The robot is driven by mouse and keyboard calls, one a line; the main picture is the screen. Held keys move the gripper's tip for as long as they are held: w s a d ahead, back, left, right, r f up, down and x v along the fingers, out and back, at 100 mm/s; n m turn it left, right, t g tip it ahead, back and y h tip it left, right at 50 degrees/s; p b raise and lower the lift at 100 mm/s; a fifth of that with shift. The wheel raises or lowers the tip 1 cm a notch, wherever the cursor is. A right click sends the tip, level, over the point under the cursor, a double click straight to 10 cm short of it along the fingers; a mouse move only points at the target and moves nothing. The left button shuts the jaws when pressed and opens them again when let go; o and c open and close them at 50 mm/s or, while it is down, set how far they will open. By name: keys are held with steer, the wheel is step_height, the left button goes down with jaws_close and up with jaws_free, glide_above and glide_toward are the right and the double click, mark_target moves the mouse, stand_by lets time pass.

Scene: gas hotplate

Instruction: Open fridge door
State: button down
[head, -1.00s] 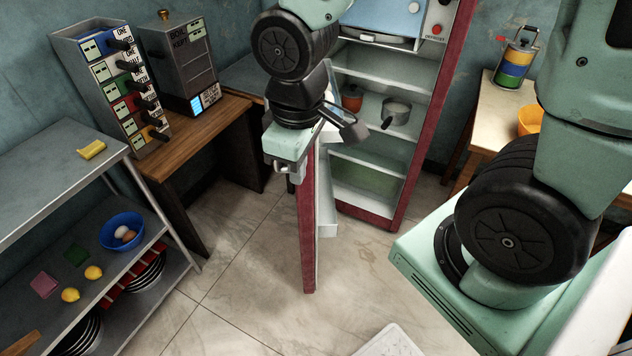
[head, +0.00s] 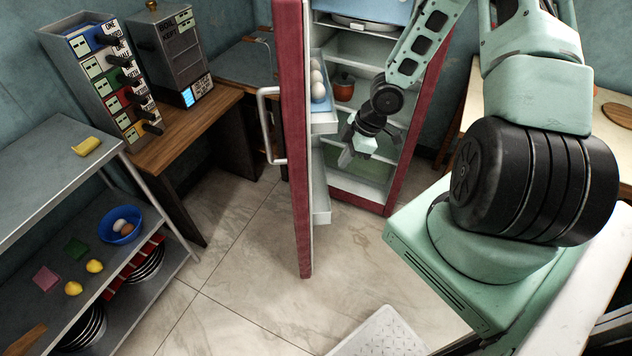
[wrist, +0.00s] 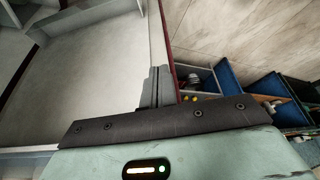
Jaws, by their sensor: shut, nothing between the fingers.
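The fridge is a tall cabinet with dark red sides (head: 418,125) and pale shelves, at the back centre of the head view. Its door (head: 293,150) stands ajar, swung out toward me, with its red edge facing me. A white bar handle (head: 268,125) is on the door's left, outer side. My gripper (head: 357,148) is on the inner side, between the door and the shelves, partly in front of the interior. In the wrist view my shut, empty fingers (wrist: 158,86) are close to the door's red edge strip (wrist: 166,45); I cannot tell whether they touch it.
The door's inner rack holds white eggs (head: 316,82); a reddish pot (head: 344,87) sits on a shelf. A metal shelf unit (head: 60,175) and wooden counter (head: 195,115) stand left. A pale table (head: 470,105) is right. The tiled floor before the door is clear.

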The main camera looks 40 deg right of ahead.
steer(key=w+a+f+b, duration=0.4)
steer(key=a+f+b, duration=0.2)
steer(key=f, duration=0.3)
steer(key=shift+a, duration=0.25)
steer(key=shift+f, duration=0.1)
